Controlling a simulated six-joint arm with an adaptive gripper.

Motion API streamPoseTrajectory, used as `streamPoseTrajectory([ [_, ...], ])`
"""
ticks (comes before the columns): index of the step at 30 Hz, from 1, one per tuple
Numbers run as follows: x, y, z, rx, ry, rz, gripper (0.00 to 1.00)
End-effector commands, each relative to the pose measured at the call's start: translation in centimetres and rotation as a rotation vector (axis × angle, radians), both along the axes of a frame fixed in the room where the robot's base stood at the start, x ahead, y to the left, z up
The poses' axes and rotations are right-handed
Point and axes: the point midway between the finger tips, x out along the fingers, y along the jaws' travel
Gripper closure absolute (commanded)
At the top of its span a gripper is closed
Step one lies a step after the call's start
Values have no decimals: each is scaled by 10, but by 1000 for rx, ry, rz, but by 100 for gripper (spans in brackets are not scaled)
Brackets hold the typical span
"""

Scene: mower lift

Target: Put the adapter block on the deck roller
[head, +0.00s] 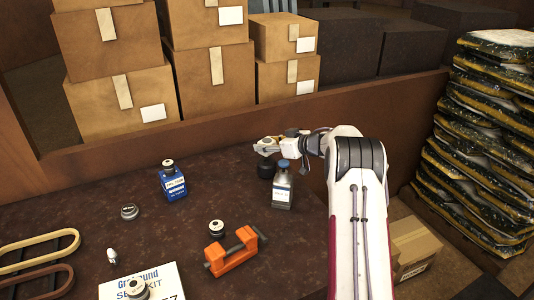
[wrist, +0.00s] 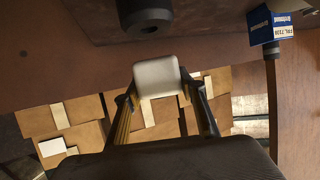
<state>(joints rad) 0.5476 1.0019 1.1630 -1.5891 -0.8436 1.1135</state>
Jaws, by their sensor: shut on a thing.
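My gripper (head: 264,147) is shut on a pale, off-white block, which I take to be the adapter block (wrist: 157,76). In the wrist view the block sits between the two fingers (wrist: 158,92). A short black round part, likely the deck roller (head: 266,168), stands on the brown bench just below my gripper in the head view. It also shows at the top of the wrist view (wrist: 146,14), with a small dark opening in its end. A gap shows between block and roller in the wrist view. The head view shows little of the block.
A blue bottle (head: 173,182) is further left. An orange clamp-like tool (head: 232,253), a small round part (head: 216,228) and belts (head: 35,280) lie nearer. Cartons (head: 110,42) stand behind the bench's back edge. The bench's middle has free room.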

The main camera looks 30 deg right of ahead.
Motion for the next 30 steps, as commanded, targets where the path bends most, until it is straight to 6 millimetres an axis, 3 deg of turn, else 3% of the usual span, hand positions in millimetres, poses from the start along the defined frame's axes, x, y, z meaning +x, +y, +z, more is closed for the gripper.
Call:
streamPoseTrajectory([
  [8,0,0,-1,0,0,0,84],
  [20,0,0,-35,0,0,0,84],
  [30,0,0,-37,-1,0,0,84],
])
